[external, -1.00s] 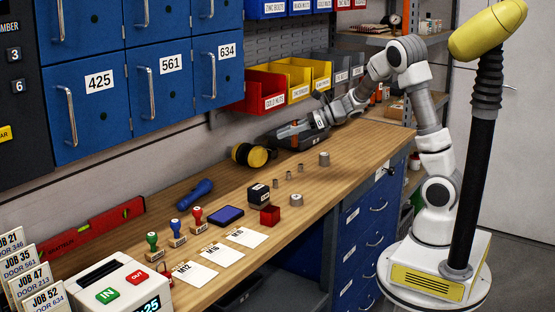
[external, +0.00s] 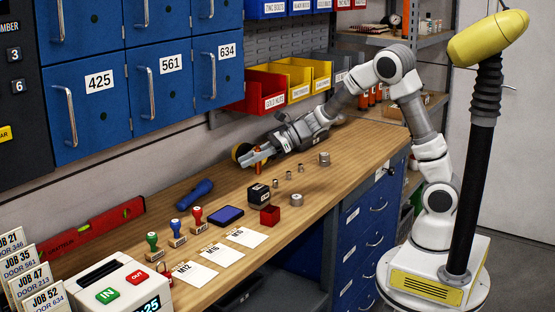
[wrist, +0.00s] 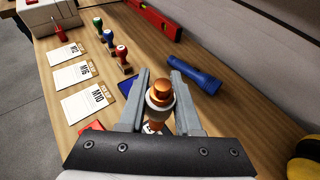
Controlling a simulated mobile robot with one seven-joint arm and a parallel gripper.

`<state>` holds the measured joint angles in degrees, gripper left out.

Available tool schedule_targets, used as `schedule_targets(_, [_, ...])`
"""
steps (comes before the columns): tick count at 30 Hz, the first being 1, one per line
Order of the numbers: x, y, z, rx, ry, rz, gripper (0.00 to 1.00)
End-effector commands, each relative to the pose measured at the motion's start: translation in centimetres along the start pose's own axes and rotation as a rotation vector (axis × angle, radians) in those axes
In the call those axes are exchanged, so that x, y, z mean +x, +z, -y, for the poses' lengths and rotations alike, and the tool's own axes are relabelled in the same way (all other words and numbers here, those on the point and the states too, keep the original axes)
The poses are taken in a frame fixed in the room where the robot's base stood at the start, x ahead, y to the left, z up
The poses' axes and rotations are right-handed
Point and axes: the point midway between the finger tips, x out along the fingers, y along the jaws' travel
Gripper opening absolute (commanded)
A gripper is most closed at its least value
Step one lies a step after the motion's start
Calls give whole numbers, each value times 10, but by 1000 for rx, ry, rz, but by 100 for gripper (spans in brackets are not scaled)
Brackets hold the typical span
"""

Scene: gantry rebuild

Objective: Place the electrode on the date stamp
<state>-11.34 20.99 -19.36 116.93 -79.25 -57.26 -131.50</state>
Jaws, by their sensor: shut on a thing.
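My gripper (external: 250,160) is shut on the electrode, an orange and white piece that stands upright between the fingers in the wrist view (wrist: 160,92). In the external view the electrode (external: 257,165) shows as a small orange piece at the fingertips, above the bench. A small black block with a pale label (external: 258,192), which looks like the date stamp, stands on the bench below and in front of the gripper, apart from it. In the wrist view my gripper and the electrode hide most of the area beneath.
Around the black block on the wooden bench (external: 345,160) are a blue ink pad (external: 226,215), a red open box (external: 270,215), several metal cylinders and three hand stamps. A blue flashlight (external: 193,194) lies to the left. A yellow and black roll (external: 240,151) is behind the gripper.

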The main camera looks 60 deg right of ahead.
Motion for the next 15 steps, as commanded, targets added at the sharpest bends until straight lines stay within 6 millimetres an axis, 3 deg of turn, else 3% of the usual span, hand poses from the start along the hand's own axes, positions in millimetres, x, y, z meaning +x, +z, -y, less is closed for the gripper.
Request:
schedule_targets(9, [17,-34,-1,3,0,-1,0])
schedule_targets(15, [18,-37,0,-1,-1,2,0])
